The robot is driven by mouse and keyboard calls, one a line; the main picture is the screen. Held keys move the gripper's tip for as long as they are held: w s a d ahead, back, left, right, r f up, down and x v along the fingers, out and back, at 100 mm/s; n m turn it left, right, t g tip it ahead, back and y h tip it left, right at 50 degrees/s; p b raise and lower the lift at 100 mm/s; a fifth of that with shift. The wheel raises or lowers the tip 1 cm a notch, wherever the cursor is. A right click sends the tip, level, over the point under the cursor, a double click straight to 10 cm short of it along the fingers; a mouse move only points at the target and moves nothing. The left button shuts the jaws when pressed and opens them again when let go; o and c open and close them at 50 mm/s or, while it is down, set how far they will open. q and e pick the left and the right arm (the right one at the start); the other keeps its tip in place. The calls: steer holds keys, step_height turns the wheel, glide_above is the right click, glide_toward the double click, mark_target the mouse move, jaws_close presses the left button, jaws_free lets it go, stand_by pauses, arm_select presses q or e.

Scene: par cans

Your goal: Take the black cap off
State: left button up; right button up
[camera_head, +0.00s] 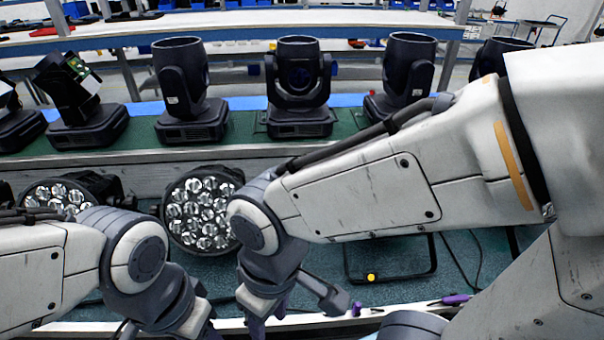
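A par can (203,212) with a black housing and a face of round clear lenses stands tilted on the bench, its face towards me. A second par can (62,196) is at the left, partly behind my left arm. I cannot make out a black cap on either. My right gripper (268,318) points down in front of the middle par can, with purple parts at its lower end. My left gripper (195,328) is at the bottom edge, left of the right one and partly cut off. What either holds, if anything, is not clear.
Several dark moving-head lights, including one in the middle (298,85), stand on a green-topped shelf (240,128) behind. A black bracket with a yellow knob (371,277) lies right of the grippers, below my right arm. A purple item (456,299) lies near the front edge.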

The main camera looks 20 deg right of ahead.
arm_select(q)
steer(key=shift+o, duration=0.6)
arm_select(e)
steer(key=shift+o, duration=2.1)
steer(key=shift+w+f, duration=0.2)
steer(key=shift+f, duration=0.1)
steer(key=w+d+f+m+t+b, duration=0.2)
steer(key=w+f+m+t+b, duration=0.1)
steer(key=w+f+b, duration=0.65)
steer(key=w+d+f+m+t+b, duration=0.25)
steer(key=w+f+b, duration=0.6)
steer(key=w, duration=0.65)
steer(key=w+d+f+m+t+h+b, duration=0.1)
steer(key=w+d+f+m+t+b, duration=0.1)
steer(key=w+d+f+t+b, duration=0.45)
arm_select(q)
step_height(320, 180, down, 24)
steer(key=shift+f, duration=0.15)
arm_select(e)
steer(key=w+d+m+t+h, duration=0.1)
steer(key=w+d+t+h, duration=0.1)
steer(key=w+d, duration=0.3)
steer(key=w+d+m+t+h, duration=0.2)
steer(key=w+d, duration=0.3)
steer(key=w, duration=0.7)
steer(key=shift+d+r+t+h, duration=0.3)
steer(key=shift+t+h, duration=0.2)
steer(key=shift+t, duration=0.2)
steer(key=shift+w, duration=0.1)
